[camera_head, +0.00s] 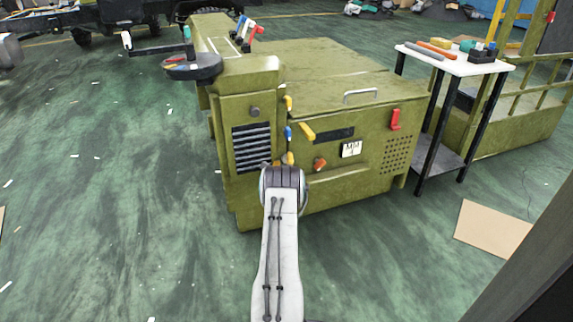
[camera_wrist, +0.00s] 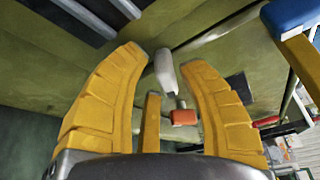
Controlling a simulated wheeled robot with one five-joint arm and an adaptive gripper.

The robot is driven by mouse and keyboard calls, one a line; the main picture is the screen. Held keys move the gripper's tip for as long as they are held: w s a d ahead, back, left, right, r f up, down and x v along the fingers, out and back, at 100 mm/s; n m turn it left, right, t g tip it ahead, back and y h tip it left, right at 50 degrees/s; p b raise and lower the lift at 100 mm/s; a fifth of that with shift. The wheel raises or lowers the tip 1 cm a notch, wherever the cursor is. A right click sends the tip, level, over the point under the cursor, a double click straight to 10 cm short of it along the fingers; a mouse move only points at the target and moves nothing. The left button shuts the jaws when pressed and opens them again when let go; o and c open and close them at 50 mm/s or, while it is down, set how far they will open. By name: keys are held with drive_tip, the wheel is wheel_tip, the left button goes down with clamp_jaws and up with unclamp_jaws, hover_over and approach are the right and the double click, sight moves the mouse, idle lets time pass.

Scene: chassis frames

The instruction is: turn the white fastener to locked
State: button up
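The white fastener (camera_wrist: 165,73) shows in the wrist view as a pale elongated handle on the olive panel. It lies between the tips of my gripper (camera_wrist: 163,60), whose two yellow fingers are spread apart. A narrow gap seems to show on each side of the fastener, but I cannot tell whether either finger touches it. In the head view, my gripper (camera_head: 283,161) is at the front of the olive machine (camera_head: 375,140), low near its corner, and the white fastener is hidden behind my arm.
Nearby on the panel are an orange-red fastener (camera_head: 319,164), a blue one (camera_head: 288,133), yellow ones (camera_head: 307,131) and a red lever (camera_head: 394,119). A tool table (camera_head: 440,62) stands to the right. The green floor (camera_head: 120,210) at left is mostly clear.

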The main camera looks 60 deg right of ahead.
drive_tip(key=shift+o, duration=1.1)
drive_tip(key=shift+s, duration=0.1)
drive_tip(key=v, duration=1.2)
drive_tip(key=shift+f, duration=0.1)
